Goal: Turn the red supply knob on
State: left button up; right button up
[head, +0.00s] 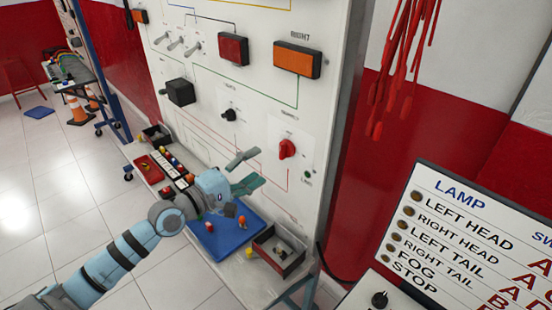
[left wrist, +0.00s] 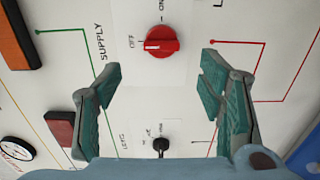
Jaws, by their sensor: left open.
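The red supply knob (head: 287,148) is on the white panel, right of the black knob. In the left wrist view the red knob (left wrist: 161,42) is near the top middle, with OFF printed to its left and ON above it. Its grip bar lies roughly across the picture, in line with OFF. My left gripper (head: 262,166) is open and empty, left of and slightly below the red knob in the head view. In the left wrist view its two fingers (left wrist: 161,66) are spread to either side, apart from the knob. My right gripper is not in view.
A smaller black knob (head: 229,115) is on the panel, with orange and red lamps above. Below are a blue tray (head: 222,240) with small parts and an open bin (head: 279,251). A lamp chart board (head: 465,240) stands at right.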

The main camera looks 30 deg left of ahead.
aim_at(281, 153)
pick_arm(q)
jog(key=x, duration=0.8)
jog(key=shift+w+d+f+b, duration=0.15)
jog(key=shift+d+b, duration=0.1)
jog(key=shift+b, duration=0.1)
jog(key=shift+a, duration=0.2)
jog(key=shift+c, duration=0.5)
jog(key=c, duration=1.1)
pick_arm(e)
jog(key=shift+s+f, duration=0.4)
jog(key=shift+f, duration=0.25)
